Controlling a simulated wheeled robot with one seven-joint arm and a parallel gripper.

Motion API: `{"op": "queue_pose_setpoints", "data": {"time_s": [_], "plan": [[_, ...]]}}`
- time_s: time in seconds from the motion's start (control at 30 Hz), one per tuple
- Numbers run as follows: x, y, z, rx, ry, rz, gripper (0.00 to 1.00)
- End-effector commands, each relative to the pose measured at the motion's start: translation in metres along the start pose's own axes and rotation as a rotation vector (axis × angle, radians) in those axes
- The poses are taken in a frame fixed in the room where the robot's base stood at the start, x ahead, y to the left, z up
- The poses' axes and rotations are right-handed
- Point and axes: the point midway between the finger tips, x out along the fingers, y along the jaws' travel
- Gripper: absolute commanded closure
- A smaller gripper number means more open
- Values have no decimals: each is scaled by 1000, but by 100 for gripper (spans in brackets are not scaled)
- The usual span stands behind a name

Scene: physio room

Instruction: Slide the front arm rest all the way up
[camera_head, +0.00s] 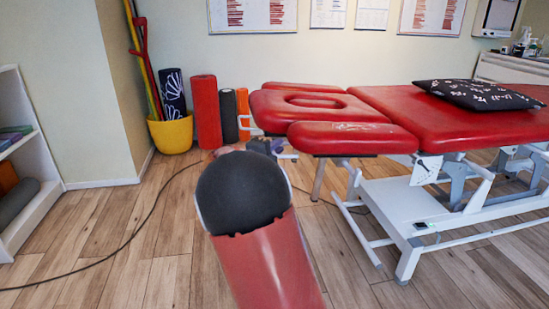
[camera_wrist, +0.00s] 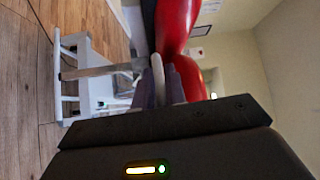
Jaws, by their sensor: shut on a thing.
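The front arm rest (camera_head: 352,138) is a red padded cushion on the near side of the treatment table's head end. It sits slightly lower than the head section with the oval face hole (camera_head: 312,102). My gripper (camera_head: 268,146) is at the left end of this arm rest, partly hidden behind my own arm. In the wrist view my gripper's fingers (camera_wrist: 158,88) are shut on a pale bar (camera_wrist: 157,68) next to the red cushion (camera_wrist: 178,25). The bar appears to belong to the front arm rest; its join to the pad is not clear.
The table's white frame (camera_head: 405,215) stands on the wooden floor at right. A black patterned pillow (camera_head: 478,95) lies on the table. A yellow pot (camera_head: 172,133) and foam rollers (camera_head: 206,110) stand by the wall. A cable (camera_head: 135,232) crosses the floor; the left floor is otherwise open.

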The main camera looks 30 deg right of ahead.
Motion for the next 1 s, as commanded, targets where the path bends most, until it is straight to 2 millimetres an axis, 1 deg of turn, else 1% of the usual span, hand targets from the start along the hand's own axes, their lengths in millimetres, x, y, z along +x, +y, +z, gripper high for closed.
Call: {"op": "queue_pose_setpoints", "data": {"time_s": [0.03,0.3,0.33,0.43,0.47,0.87,1.0], "plan": [[2,-10,0,8,0,-15,100],[2,-12,-1,9,1,-19,100],[2,-12,-1,9,1,-20,83],[2,-12,-1,9,1,-19,70],[2,-11,-1,9,1,-18,69],[1,-7,0,5,1,-10,69],[-5,-6,0,5,-2,-8,69]]}}
